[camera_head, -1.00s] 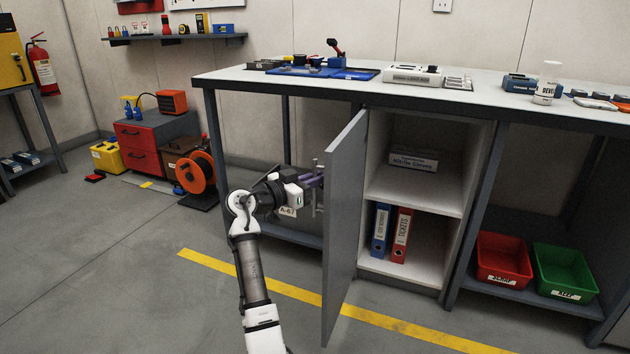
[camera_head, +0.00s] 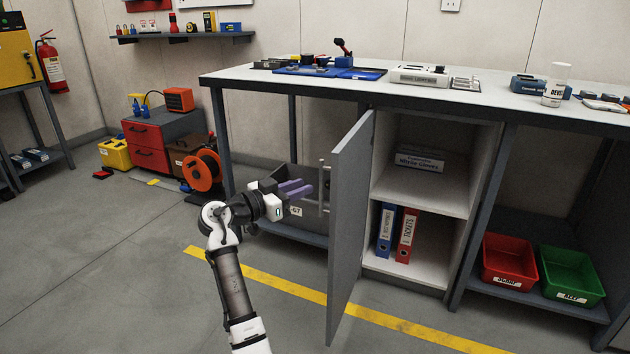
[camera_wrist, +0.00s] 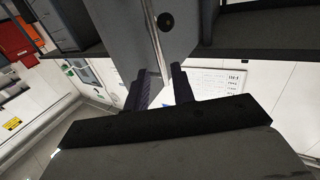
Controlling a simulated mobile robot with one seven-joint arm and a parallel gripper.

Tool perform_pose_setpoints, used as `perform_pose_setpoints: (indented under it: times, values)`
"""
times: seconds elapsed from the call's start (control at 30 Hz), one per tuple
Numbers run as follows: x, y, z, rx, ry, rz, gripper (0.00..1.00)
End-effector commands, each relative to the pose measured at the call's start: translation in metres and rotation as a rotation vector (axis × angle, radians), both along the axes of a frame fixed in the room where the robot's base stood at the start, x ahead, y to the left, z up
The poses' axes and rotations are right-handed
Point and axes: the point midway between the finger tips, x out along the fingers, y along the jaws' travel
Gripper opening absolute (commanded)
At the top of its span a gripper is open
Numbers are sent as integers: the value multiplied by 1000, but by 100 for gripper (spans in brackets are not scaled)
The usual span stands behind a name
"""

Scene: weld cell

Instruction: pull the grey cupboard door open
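The grey cupboard door (camera_head: 347,235) stands wide open, swung out towards me from the bench in the head view. Its bar handle (camera_head: 322,188) is on the left face of the door. My gripper (camera_head: 300,188) is to the left of the handle, with its purple fingers pointing at it and a small gap between. In the wrist view my gripper (camera_wrist: 160,88) shows two dark fingers spread apart with nothing held between them. The handle bar (camera_wrist: 153,35) and door face show beyond the fingers. The open cupboard (camera_head: 420,195) shows its shelves.
Inside the cupboard are a glove box (camera_head: 419,161), a blue binder (camera_head: 386,230) and a red binder (camera_head: 406,235). Red (camera_head: 508,262) and green (camera_head: 570,276) bins sit on the low shelf at right.

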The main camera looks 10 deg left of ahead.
Motion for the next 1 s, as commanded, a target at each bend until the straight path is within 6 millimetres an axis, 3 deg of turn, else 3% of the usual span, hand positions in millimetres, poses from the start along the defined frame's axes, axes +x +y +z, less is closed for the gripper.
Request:
perform_pose_setpoints:
  times: [0.1,0.33,0.9,1.0]
  values:
    - [-21,18,1,0,0,2,25]
    - [-47,37,0,0,2,1,25]
    - [-52,41,0,0,1,0,25]
    - [-53,50,6,1,-2,51,25]
